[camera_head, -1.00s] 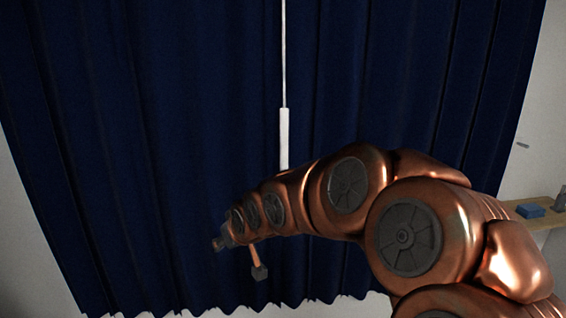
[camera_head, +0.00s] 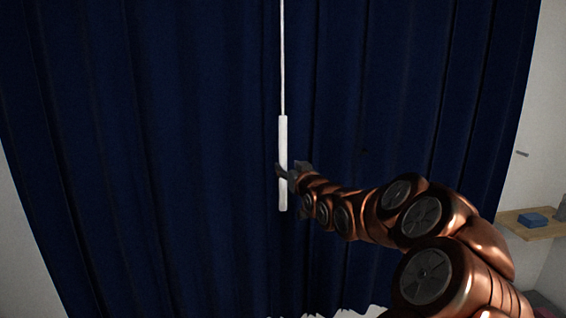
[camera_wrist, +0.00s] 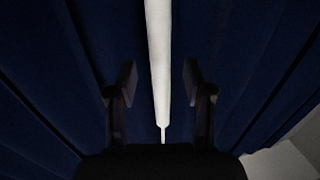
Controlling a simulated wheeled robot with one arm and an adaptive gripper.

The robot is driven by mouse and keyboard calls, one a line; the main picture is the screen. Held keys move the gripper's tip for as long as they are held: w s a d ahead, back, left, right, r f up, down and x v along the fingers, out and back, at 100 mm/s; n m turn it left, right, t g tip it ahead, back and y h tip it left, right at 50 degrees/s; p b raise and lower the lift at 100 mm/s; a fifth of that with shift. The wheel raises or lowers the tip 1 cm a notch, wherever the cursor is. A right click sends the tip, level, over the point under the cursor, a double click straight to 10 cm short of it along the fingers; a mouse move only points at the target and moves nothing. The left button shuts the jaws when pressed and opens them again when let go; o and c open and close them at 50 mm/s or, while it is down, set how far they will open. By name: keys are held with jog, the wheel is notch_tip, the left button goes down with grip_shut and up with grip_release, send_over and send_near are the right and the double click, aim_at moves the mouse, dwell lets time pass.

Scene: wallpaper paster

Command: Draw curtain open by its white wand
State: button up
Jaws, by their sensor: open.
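The dark blue curtain (camera_head: 180,130) hangs closed in folds across most of the head view. The white wand (camera_head: 283,145) hangs upright in front of it from a thin rod, near the picture's middle. My gripper (camera_head: 283,172) is at the lower half of the wand's thick handle. In the wrist view the white wand (camera_wrist: 159,60) runs between the two open fingers of my gripper (camera_wrist: 160,85), with a gap on each side. Depth between wand and fingertips is hard to judge.
A wooden shelf (camera_head: 545,231) with a blue box (camera_head: 534,220) is on the wall at the right. Pale wall shows beyond both curtain edges. A small grey fitting (camera_head: 522,154) is on the right wall.

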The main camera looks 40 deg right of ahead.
aim_at(284, 164)
jog(key=shift+p+x, duration=0.55)
jog(key=shift+x, duration=1.95)
jog(key=shift+c, duration=0.4)
grip_shut()
